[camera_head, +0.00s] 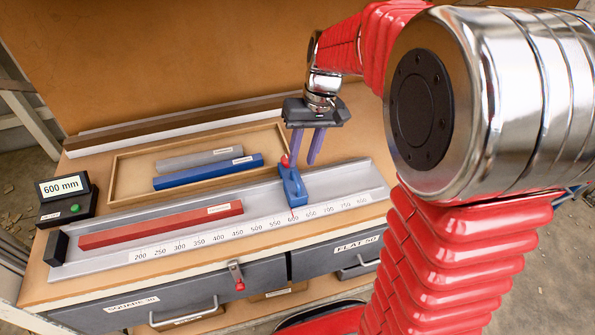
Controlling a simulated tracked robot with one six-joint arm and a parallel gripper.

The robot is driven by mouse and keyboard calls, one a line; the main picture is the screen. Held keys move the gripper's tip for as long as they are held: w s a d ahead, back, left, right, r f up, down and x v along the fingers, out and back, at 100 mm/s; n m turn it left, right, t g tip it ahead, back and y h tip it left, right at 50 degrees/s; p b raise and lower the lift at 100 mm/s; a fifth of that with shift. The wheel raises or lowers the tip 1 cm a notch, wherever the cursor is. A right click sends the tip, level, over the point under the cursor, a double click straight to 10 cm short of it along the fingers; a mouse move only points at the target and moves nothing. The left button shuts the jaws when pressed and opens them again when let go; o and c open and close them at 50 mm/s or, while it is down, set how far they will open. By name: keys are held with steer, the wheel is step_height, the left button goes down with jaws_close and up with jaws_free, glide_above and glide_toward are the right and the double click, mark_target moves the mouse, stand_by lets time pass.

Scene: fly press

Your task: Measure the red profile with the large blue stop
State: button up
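The red profile (160,224) lies lengthwise in the grey measuring rail (350,183). A small gap separates its left end from the black end block (57,247), and a wider gap separates its right end from the large blue stop (292,187). The stop, with a red knob, sits across the rail, its red pointer near the 600 mark. My gripper (302,163) points down at the stop's far side. Its two purple fingers are apart, with nothing visible between them. Whether the left finger touches the stop I cannot tell.
A display box (65,196) with a green button reads 600 mm. Behind the rail, a wooden tray (128,172) holds a blue profile (208,172) and a grey profile (200,159). Drawers labelled SQUARE (190,292) and FLAT (345,257) are below. A back panel (170,50) stands behind.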

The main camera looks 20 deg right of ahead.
mark_target(296, 178)
steer(key=f, duration=0.3)
steer(key=a+f, duration=0.1)
steer(key=f, duration=0.2)
steer(key=shift+a, duration=0.1)
steer(key=shift+c, duration=0.5)
steer(key=shift+r, duration=0.1)
jaws_close()
steer(key=shift+a, duration=0.15)
